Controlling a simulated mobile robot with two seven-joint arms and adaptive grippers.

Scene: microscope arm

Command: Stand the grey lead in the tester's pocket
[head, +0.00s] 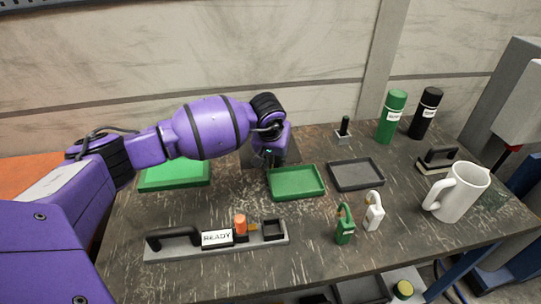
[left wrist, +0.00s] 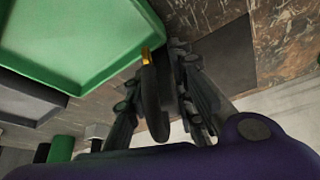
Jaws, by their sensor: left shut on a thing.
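My left gripper (head: 268,157) is over the back middle of the table, behind the small green tray. In the left wrist view its fingers (left wrist: 172,88) are shut on a dark grey piece with a brass tip (left wrist: 148,85), which looks like the grey lead. The head view hides most of this piece behind the gripper. The tester (head: 190,252) lies at the front left, with a black handle and a READY label. An orange lead (head: 240,224) stands on it beside a square dark-rimmed pocket (head: 273,229), which looks empty. My right gripper is not in view.
The small green tray (head: 297,196) and a dark grey tray (head: 355,187) sit mid-table. A larger green tray (head: 175,185) is at left. Green and white padlocks (head: 345,233), a mug (head: 460,194) and two spray cans (head: 391,117) stand to the right.

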